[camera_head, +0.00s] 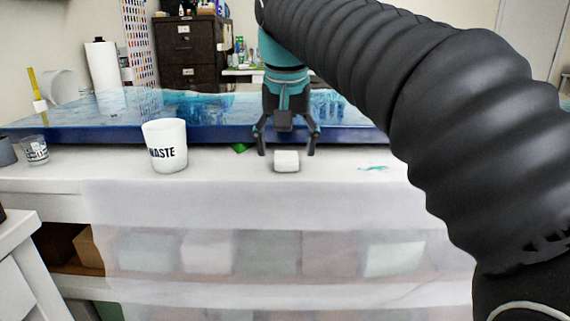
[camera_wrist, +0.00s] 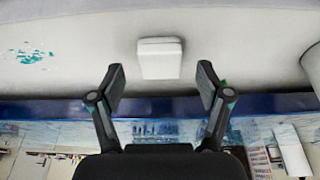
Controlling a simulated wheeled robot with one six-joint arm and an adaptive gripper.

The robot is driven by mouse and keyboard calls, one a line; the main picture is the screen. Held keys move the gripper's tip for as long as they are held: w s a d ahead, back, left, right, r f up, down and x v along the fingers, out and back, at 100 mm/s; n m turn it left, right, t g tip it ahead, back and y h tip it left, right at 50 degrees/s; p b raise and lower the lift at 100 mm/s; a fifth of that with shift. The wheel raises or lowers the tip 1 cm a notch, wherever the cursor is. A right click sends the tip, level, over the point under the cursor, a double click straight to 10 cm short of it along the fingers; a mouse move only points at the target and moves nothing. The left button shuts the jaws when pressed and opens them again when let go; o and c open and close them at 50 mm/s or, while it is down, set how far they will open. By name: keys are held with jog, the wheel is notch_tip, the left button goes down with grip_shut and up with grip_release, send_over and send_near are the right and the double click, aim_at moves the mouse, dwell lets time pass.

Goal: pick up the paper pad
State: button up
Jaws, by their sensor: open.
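The paper pad (camera_head: 287,161) is a small white block lying on the white table near its front edge. My gripper (camera_head: 287,152) is open and empty, pointing down just above and behind the pad, with one finger to each side of it in the head view. In the wrist view the pad (camera_wrist: 160,57) lies beyond the fingertips, centred between the lines of the two fingers. The open gripper (camera_wrist: 160,75) also shows there, and no finger touches the pad.
A white cup marked WASTE (camera_head: 165,146) stands left of the pad. A blue resin panel (camera_head: 215,132) lies behind it. A small clear cup (camera_head: 35,150) is at the far left. A teal smear (camera_head: 374,168) marks the table to the right, which is otherwise clear.

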aim_at(289, 151)
jog(key=shift+x, duration=0.85)
jog(key=c, duration=0.8)
jog(key=shift+c, duration=0.2)
jog(key=shift+r, duration=0.1)
jog(key=shift+r, duration=0.5)
jog(key=r, duration=0.1)
jog(key=r+p, duration=0.1)
jog(key=r, duration=0.1)
jog(key=shift+w+d+r, duration=0.15)
jog(key=shift+d+r, duration=0.05)
jog(key=shift+d, duration=0.05)
jog(key=w+d+r, duration=0.4)
jog(key=d+r, duration=0.2)
jog(key=d, duration=0.4)
jog(key=shift+w+r, duration=0.2)
jog(key=shift+w, duration=0.2)
